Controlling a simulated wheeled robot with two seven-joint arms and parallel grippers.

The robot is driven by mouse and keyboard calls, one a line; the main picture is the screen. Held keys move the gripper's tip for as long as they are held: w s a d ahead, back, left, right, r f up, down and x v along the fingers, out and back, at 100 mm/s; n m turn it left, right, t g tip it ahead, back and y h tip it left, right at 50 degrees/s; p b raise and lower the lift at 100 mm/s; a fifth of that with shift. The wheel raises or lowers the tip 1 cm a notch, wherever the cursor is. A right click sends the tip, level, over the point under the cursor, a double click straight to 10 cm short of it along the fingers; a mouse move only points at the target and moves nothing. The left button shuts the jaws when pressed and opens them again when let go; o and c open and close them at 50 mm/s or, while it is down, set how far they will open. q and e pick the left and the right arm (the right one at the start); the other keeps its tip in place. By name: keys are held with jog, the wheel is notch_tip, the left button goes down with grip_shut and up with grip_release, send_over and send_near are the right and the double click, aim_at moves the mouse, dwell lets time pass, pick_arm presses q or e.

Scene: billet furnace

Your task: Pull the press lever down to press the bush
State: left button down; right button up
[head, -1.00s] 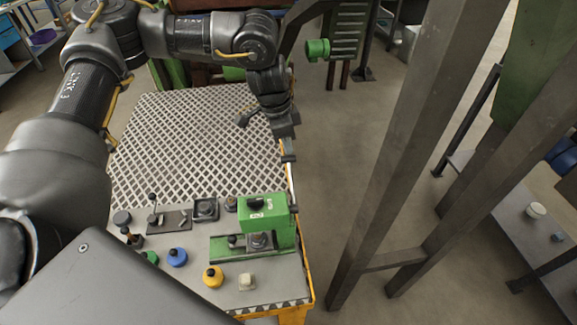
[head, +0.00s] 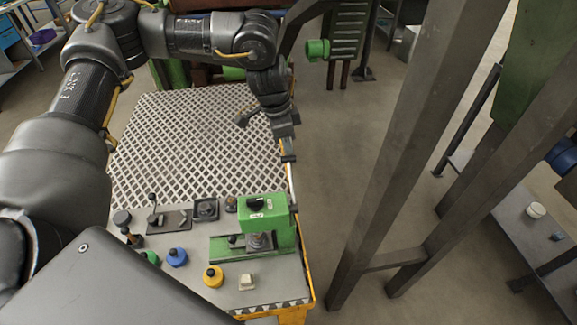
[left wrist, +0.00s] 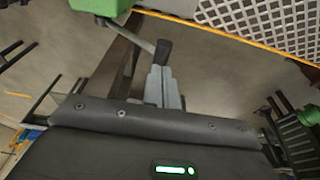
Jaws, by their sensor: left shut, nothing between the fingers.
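The green press (head: 268,206) stands at the front right of the bench, with a grey block-like part (head: 261,241) under its head. I cannot clearly make out the bush there. In the left wrist view the press lever (left wrist: 139,40) is a grey rod running from the green press head (left wrist: 100,6) to a black knob (left wrist: 163,49). My left gripper (head: 289,157) is above the bench's right edge, behind the press. Its fingers (left wrist: 161,78) are shut and empty, with their tips right by the knob. I cannot tell whether they touch it. My right gripper is out of view.
Blue (head: 177,257) and yellow (head: 213,276) knobbed pieces and a pale block (head: 246,282) stand on the bench's front strip. The patterned bench top (head: 180,140) is bare. A grey steel post (head: 400,150) stands to the right, with open floor between.

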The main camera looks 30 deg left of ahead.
pick_arm(q)
jog(key=shift+f, duration=0.25)
jog(key=shift+f+b, duration=0.4)
jog(key=shift+f, duration=0.1)
jog(key=shift+f, duration=0.3)
dwell(0.4)
